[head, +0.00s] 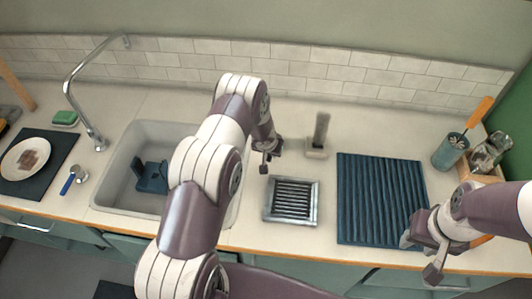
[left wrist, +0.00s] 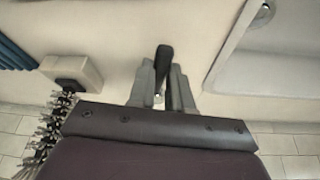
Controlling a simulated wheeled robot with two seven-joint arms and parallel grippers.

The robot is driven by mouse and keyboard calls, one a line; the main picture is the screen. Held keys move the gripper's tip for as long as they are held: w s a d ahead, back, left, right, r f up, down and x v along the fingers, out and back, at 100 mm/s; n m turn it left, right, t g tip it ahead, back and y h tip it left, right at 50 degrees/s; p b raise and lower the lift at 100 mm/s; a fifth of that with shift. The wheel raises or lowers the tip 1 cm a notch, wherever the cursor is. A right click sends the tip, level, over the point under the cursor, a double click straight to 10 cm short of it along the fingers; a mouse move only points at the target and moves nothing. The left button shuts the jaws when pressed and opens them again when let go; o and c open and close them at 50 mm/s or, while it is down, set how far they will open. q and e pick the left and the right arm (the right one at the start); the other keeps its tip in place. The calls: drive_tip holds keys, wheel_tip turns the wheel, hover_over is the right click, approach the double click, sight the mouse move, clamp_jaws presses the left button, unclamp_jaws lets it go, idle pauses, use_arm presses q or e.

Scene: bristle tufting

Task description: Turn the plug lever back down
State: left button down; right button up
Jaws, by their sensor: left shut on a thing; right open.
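The plug lever (head: 264,169) is a small dark handle on the counter, right of the sink (head: 104,197). My left gripper (head: 265,153) is over it and shut on it. In the left wrist view the dark lever (left wrist: 164,58) shows between the two grey fingers of my left gripper (left wrist: 163,88). The lever's lower end is partly hidden by the fingers, and I cannot tell its exact angle. My right gripper (head: 424,252) is open and empty near the front right corner of the ribbed mat.
A brush holder (head: 316,154) with an upright brush stands just right of my left gripper. A metal grate tray (head: 291,222) lies in front. A blue ribbed mat (head: 380,200) lies further right. A dark blue object (head: 150,180) is in the sink, left of my left arm.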

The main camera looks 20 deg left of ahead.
use_arm(q)
drive_tip(key=shift+w+d+n+y+b, duration=0.3)
drive_tip(key=shift+d+n+b, duration=0.2)
drive_tip(key=shift+n+b, duration=0.25)
drive_tip(key=shift+d+r+n+b, duration=0.15)
drive_tip(key=shift+d+n+b, duration=0.1)
drive_tip(key=shift+b, duration=0.1)
drive_tip(key=shift+r, duration=0.1)
drive_tip(key=c, duration=1.2)
unclamp_jaws()
drive_tip(key=shift+o, duration=0.8)
drive_tip(key=shift+s, duration=0.1)
drive_tip(key=shift+r, duration=0.2)
drive_tip(key=v, duration=1.2)
drive_tip(key=shift+d, duration=0.15)
